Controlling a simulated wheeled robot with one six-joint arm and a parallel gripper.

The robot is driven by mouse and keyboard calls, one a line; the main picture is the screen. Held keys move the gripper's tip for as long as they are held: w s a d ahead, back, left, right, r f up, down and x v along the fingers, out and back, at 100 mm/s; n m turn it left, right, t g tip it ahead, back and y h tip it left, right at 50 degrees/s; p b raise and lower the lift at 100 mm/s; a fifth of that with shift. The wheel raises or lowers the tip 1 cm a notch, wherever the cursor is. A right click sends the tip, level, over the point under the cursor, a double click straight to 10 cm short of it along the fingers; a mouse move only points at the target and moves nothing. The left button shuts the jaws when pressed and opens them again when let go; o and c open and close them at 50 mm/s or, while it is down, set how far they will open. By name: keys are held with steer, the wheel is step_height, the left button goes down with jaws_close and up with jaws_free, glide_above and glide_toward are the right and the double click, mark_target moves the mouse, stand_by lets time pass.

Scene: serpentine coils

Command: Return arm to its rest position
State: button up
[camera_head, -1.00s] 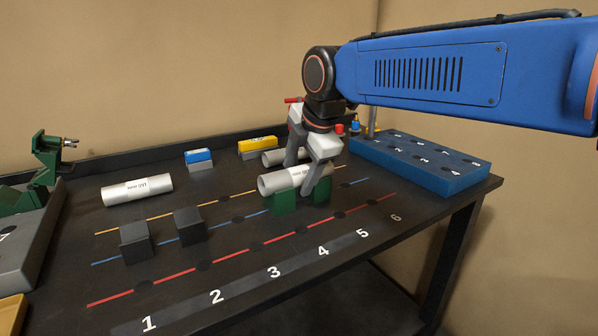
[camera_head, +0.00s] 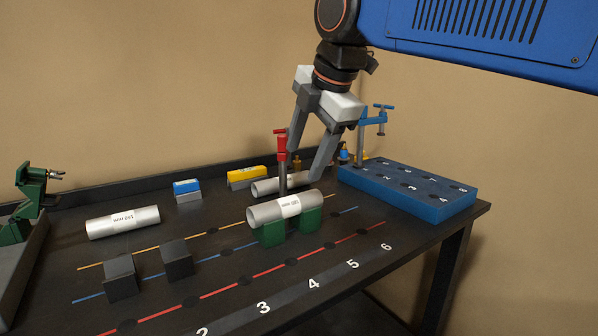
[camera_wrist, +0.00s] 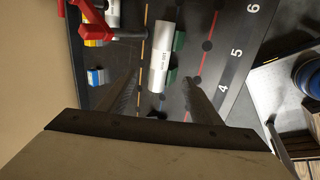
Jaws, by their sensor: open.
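My gripper (camera_head: 306,165) is open and empty above the table, its fingers pointing down. In the head view a labelled silver tube (camera_head: 268,211) lies across two green blocks (camera_head: 304,223) below the fingers, apart from them. In the wrist view the same tube (camera_wrist: 159,65) lies between the two finger lines, further down. A red clamp (camera_head: 282,150) stands behind the tube, close to my left finger in the picture. Another silver tube (camera_head: 264,187) lies behind, partly hidden by the clamp.
A third silver tube (camera_head: 105,224) lies at the left. Two black blocks (camera_head: 121,278) stand near the coloured lines. A blue numbered block (camera_head: 440,205) with a blue clamp (camera_head: 362,135) behind it is at the right. A green vise (camera_head: 30,205) is at the left edge.

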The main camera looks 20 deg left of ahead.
steer(key=s+d+f+m+h, duration=0.1)
steer(key=d+f+m, duration=0.3)
steer(key=d, duration=0.5)
steer(key=d+f+m+t, duration=0.1)
steer(key=d+f+m, duration=0.3)
steer(key=d, duration=0.5)
steer(key=s+d+f+m+h, duration=0.1)
steer(key=d+f+m, duration=0.3)
steer(key=d, duration=0.5)
steer(key=s+d+f+m+h, duration=0.1)
steer(key=s+d+f+m, duration=0.6)
steer(key=f, duration=0.3)
steer(key=s+d+f+m+h, duration=0.1)
steer(key=s+d+f+m, duration=0.6)
steer(key=d+f+m, duration=0.1)
steer(key=shift+s+d+f+m, duration=0.15)
steer(key=shift+d+f+m, duration=0.25)
steer(key=shift+d+f, duration=0.6)
